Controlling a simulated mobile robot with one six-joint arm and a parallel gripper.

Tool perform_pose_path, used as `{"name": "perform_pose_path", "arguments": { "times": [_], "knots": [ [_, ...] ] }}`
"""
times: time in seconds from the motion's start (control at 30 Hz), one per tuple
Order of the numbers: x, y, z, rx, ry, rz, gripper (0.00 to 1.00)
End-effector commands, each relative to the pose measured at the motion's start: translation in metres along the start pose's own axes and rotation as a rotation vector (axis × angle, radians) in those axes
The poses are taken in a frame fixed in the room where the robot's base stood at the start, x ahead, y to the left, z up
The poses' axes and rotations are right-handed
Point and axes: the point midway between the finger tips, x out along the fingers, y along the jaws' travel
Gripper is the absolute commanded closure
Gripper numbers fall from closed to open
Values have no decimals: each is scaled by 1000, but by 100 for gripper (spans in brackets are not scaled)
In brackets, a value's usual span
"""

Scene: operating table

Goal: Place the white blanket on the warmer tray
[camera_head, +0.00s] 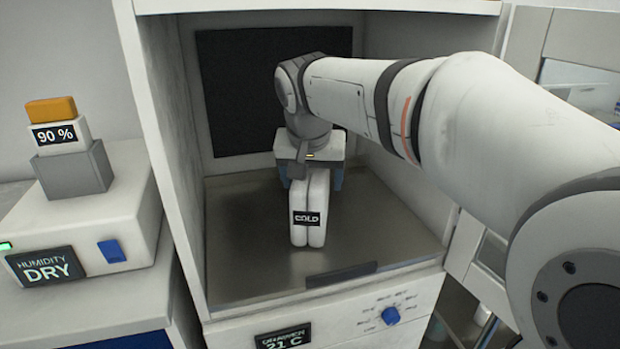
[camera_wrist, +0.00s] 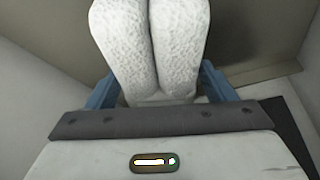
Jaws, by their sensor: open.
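The white blanket (camera_head: 309,225) is a folded, two-lobed bundle with a black "COLD" label. It rests on the metal warmer tray (camera_head: 375,235) inside the white cabinet. My gripper (camera_head: 311,182) is above and behind it, pointing down, with its blue fingers on either side of the blanket's rear part. In the wrist view the blanket (camera_wrist: 150,45) lies between the two blue fingers (camera_wrist: 155,88), which are open. The fingertips are partly hidden by the blanket, and I cannot tell whether they touch it.
Cabinet walls stand close on the left (camera_head: 160,130) and right of my arm, with a dark panel (camera_head: 240,90) behind. A dial (camera_head: 390,316) and a "21 C" display (camera_head: 283,338) are below the tray. A humidity unit (camera_head: 85,235) marked "DRY" stands at left.

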Motion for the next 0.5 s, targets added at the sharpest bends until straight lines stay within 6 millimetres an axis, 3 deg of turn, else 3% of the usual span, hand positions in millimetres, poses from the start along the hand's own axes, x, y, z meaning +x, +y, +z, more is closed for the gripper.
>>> {"name": "perform_pose_path", "arguments": {
  "times": [0.2,0.5],
  "knots": [
    [-51,0,-2,0,4,-3,24],
    [-74,-1,70,-5,2,-3,24]
  ]
}}
